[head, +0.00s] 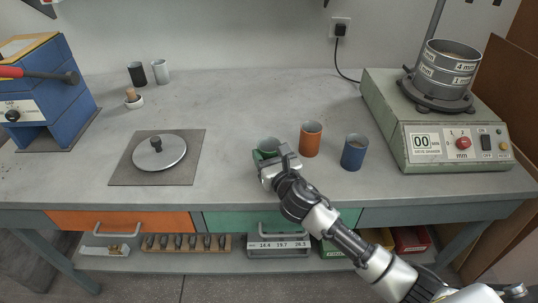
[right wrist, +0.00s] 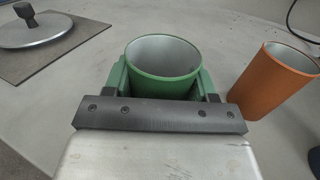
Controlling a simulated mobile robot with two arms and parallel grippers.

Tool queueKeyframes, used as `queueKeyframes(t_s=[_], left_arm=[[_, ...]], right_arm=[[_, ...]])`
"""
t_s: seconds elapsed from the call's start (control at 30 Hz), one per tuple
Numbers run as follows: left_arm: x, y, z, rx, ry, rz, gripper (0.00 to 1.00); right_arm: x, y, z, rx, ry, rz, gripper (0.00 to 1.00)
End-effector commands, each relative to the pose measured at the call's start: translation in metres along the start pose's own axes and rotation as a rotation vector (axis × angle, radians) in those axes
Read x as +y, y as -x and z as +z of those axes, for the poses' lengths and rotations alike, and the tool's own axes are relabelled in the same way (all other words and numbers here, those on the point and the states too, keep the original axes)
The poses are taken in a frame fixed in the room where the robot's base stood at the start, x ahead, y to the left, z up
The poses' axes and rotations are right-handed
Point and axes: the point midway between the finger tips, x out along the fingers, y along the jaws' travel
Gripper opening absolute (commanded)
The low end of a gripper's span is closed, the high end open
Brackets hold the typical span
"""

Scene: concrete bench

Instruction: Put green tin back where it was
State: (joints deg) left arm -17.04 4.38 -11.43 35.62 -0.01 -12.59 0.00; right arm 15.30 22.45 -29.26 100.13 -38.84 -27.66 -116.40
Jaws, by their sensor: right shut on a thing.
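The green tin (right wrist: 163,66) is an open, empty-looking cylinder between the fingers of my right gripper (right wrist: 160,85) in the right wrist view. The gripper is shut on it, one finger on each side. In the head view the green tin (head: 265,150) shows only in part, behind my right gripper (head: 278,163), near the front middle of the bench. I cannot tell whether its base touches the bench top. My left gripper is not in view.
An orange tin (head: 311,140) stands close to the right of the green tin, and a blue tin (head: 354,152) stands further right. A sieve shaker (head: 435,130) is at the right.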

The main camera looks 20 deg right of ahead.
Motion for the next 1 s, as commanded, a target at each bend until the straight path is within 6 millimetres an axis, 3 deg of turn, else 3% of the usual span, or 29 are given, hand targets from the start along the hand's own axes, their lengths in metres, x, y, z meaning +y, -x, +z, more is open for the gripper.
queueKeyframes(t_s=[0.17,0.2,0.37,0.7,0.87,1.0], left_arm=[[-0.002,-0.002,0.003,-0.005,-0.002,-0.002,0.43],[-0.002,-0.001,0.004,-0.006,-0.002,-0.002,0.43],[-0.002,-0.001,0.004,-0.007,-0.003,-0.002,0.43],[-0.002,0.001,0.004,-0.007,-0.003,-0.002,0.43],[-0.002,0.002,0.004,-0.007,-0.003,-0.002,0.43],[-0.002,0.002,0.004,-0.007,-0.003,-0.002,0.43]], right_arm=[[0.0,0.0,-0.003,0.0,0.001,0.0,0.25],[0.0,0.0,-0.003,0.0,0.001,0.0,0.59],[0.0,0.0,-0.002,0.0,0.001,0.0,0.82],[0.0,0.003,0.001,0.001,0.0,0.001,0.82],[0.0,0.027,-0.001,0.003,0.002,0.001,0.82],[0.0,0.059,-0.001,0.003,0.002,0.001,0.82]])
